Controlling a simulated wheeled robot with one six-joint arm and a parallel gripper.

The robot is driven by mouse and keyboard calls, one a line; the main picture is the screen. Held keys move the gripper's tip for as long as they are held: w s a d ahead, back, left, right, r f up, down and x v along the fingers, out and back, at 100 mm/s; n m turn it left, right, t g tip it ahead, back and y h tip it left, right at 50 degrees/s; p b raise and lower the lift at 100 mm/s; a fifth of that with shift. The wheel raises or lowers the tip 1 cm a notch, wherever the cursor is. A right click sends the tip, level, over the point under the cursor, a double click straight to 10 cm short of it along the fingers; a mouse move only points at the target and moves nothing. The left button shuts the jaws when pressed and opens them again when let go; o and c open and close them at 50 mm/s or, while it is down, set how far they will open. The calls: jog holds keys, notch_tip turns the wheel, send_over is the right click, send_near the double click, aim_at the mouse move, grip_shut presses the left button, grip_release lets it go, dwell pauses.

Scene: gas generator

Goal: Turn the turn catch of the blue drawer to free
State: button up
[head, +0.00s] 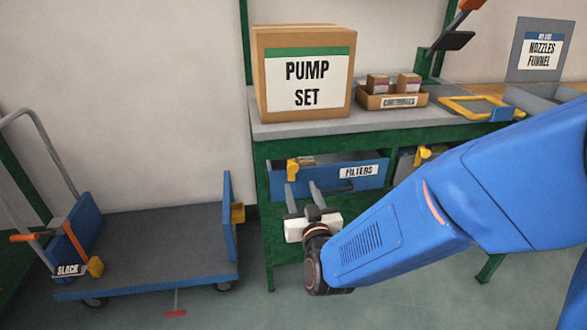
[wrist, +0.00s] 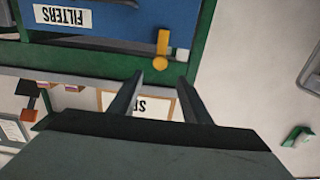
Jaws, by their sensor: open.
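The blue drawer (head: 340,182) with a FILTERS label sits under the green workbench; it shows upside down in the wrist view (wrist: 110,22). Its yellow turn catch (head: 292,171) is at the drawer's left end. My gripper (head: 301,186) is open and empty in front of the drawer's left end. In the wrist view its two fingers (wrist: 160,80) point at the catch, one to each side of its line, apparently short of it.
A PUMP SET box (head: 303,85) and a cartridges tray (head: 393,98) stand on the bench top. Another yellow catch (head: 423,155) is to the right. A blue trolley (head: 150,245) stands on the left, with open floor in front of the bench.

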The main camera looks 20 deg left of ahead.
aim_at(294, 169)
jog(key=x, duration=1.2)
grip_shut()
